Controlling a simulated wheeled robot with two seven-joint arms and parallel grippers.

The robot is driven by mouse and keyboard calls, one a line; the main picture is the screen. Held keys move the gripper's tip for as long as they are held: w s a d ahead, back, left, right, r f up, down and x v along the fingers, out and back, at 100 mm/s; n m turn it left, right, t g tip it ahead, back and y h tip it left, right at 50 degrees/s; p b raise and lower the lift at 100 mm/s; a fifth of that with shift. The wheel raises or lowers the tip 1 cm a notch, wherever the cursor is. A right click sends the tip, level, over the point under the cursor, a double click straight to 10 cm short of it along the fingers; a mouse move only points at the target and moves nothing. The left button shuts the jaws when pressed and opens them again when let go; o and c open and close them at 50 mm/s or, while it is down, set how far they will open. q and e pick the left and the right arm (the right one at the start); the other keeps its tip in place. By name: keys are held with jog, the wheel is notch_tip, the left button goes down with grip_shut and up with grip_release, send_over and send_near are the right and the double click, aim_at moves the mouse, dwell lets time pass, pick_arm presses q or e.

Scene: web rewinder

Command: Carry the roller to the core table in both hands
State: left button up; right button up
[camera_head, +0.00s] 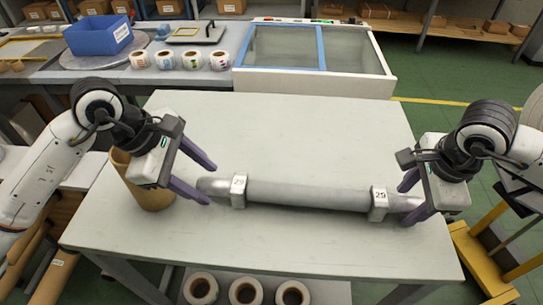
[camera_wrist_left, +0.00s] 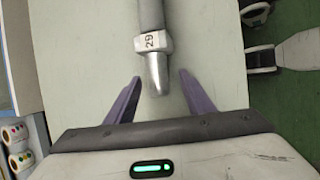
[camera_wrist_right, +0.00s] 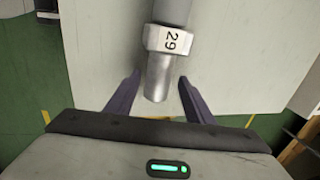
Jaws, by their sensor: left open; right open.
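The grey roller (camera_head: 305,195) lies lengthwise across the pale table (camera_head: 290,125), with a collar marked 29 near each end. My left gripper (camera_head: 213,184) is open at the roller's left end. In the left wrist view the roller's tapered tip (camera_wrist_left: 157,75) points in between the spread purple fingers. My right gripper (camera_head: 411,200) is open at the right end. In the right wrist view the roller's end (camera_wrist_right: 158,78) reaches between its two fingers. Neither gripper is closed on the roller. I cannot tell which table is the core table.
A brown cardboard tube (camera_head: 147,190) stands on the table beside my left gripper. Behind are a blue bin (camera_head: 98,35), several label rolls (camera_head: 178,60) and a blue-framed glass-topped case (camera_head: 310,50). White rolls (camera_head: 245,291) sit on a lower shelf. A yellow frame (camera_head: 487,260) stands at the right.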

jog(key=shift+w+a+r, duration=0.1)
jog(key=shift+a+r, duration=0.05)
jog(key=shift+a, duration=0.05)
pick_arm(q)
jog(key=v, duration=0.7)
jog(key=shift+r, duration=0.45)
pick_arm(e)
notch_tip(320, 180, up, 12)
jog(key=s, duration=0.2)
jog(key=shift+s+f, duration=0.15)
jog(key=shift+f, duration=0.05)
